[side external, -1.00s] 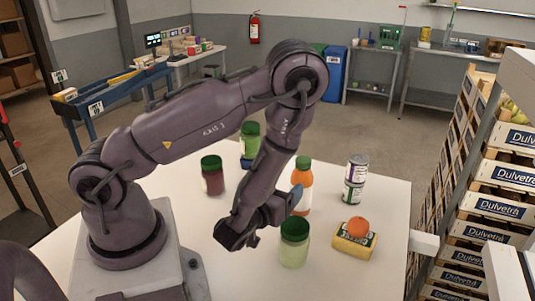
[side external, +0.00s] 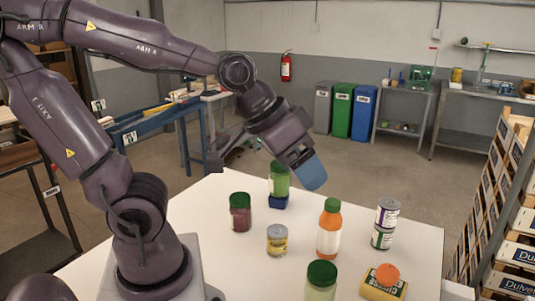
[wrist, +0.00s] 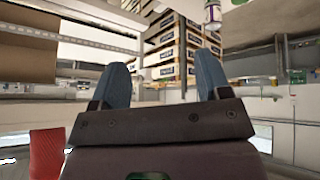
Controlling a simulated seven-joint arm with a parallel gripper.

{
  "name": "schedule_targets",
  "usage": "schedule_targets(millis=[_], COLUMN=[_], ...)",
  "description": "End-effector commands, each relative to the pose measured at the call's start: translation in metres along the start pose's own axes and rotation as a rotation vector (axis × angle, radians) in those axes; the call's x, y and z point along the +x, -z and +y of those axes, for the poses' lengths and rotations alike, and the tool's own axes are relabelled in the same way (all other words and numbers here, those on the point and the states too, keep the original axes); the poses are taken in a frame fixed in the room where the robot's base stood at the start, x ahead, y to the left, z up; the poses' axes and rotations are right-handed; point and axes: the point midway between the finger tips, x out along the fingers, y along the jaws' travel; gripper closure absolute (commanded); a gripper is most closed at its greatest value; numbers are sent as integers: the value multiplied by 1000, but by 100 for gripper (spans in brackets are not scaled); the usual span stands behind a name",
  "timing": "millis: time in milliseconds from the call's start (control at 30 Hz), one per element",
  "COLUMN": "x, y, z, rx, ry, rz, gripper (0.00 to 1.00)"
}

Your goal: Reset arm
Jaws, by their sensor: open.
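My gripper (side external: 312,172), with blue fingers, is raised over the far side of the white table (side external: 200,225), apart from everything on it. In the wrist view its two blue fingers (wrist: 163,85) are spread with nothing between them. Below it stands a green jar (side external: 279,180) on a small blue block (side external: 279,201). A dark red jar (side external: 240,213), a short can (side external: 277,240) and an orange bottle (side external: 329,235) stand upright nearby.
A green-lidded jar (side external: 321,284) stands at the front. Stacked crates (side external: 500,205) line the right side. The air around my gripper is clear.

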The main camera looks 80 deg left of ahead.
Motion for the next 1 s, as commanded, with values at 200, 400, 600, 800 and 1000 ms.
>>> schedule_targets(millis=[200,400,600,800,1000], x=[-40,-43,-42,-42,-42], y=[-27,-30,-30,-30,-30], z=[-13,-15,-14,-14,-14], rx=[89,97,96,96,96], ry=[66,74,73,73,73], rz=[-74,-88,-88,-88,-88], gripper=[30,30,30,30,30])
